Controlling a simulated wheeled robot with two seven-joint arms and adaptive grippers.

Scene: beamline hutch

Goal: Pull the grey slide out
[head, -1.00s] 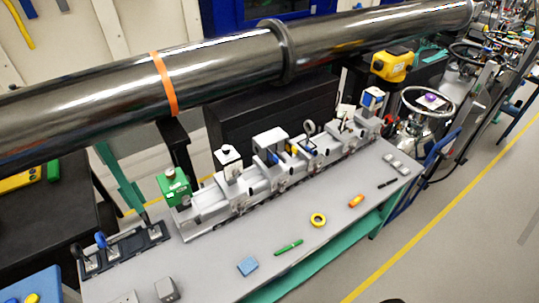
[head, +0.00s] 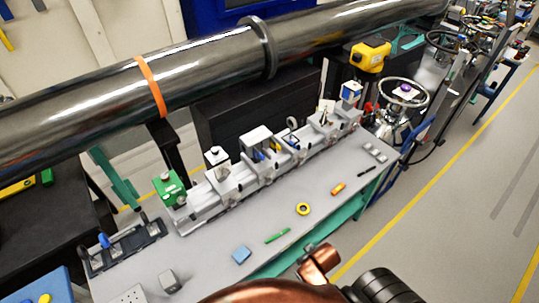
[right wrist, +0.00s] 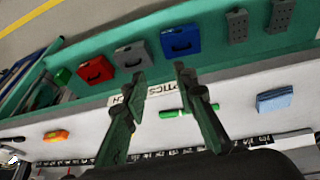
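The grey slide (right wrist: 131,57) is a small block with a handle-like opening on the green bench front (right wrist: 205,62) in the right wrist view. It sits between a red slide (right wrist: 95,70) and a blue slide (right wrist: 181,41). My right gripper (right wrist: 158,78) is open and empty, with its two fingers apart. In that picture the grey slide lies above and left of the fingertips, with a visible gap. The head view does not show the slides or the right fingertips. My left gripper is in neither view.
Two dark grey perforated blocks, one here (right wrist: 237,26), sit beyond the blue slide.

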